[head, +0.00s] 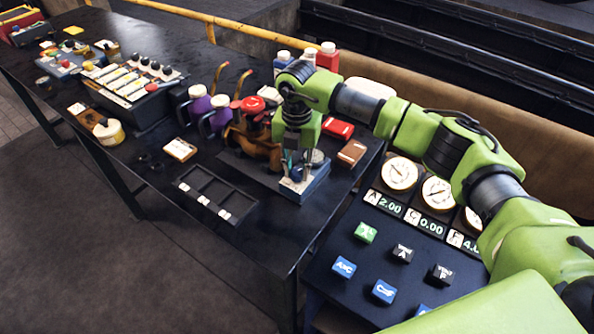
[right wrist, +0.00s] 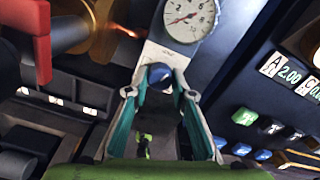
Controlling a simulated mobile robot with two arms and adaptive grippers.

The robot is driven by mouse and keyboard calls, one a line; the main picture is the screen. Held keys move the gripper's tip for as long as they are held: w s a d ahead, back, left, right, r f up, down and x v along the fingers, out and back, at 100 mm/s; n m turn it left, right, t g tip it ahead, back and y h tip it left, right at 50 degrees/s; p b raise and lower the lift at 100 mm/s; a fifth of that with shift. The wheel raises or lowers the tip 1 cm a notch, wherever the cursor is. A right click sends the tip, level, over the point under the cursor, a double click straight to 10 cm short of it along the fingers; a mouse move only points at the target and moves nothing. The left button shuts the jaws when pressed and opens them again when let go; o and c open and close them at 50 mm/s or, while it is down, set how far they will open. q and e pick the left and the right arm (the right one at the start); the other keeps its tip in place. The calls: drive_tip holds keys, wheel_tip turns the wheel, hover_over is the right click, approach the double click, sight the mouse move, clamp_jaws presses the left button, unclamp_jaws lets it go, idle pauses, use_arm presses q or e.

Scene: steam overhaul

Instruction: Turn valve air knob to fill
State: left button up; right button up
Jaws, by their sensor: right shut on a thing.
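The valve air unit is a blue box with a pale top plate (head: 313,186) at the right end of the dark bench. In the right wrist view its plate (right wrist: 155,53) carries a round dial gauge (right wrist: 190,18) and a blue knob (right wrist: 160,73). My right gripper (head: 297,172) reaches down onto the unit from above. In the right wrist view its two fingers (right wrist: 160,92) stand on either side of the knob and are shut on it. The knob's marks, including fill, cannot be read. My left gripper is not in view.
A brass valve body with a red handwheel (head: 252,103) stands close left of the unit. A black tray (head: 213,182) lies in front. A gauge panel with several push blocks (head: 397,270) is at the right. Purple jugs (head: 202,103) stand farther left.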

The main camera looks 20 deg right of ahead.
sight(297, 171)
drive_tip(key=m, duration=0.3)
drive_tip(key=shift+m+b, duration=0.35)
drive_tip(key=shift+m, duration=0.05)
drive_tip(key=shift+w+m, duration=0.1)
drive_tip(key=shift+m, duration=1.9)
drive_tip(key=shift+r, duration=0.1)
drive_tip(key=o, duration=1.1)
wheel_tip(297, 171, up, 12)
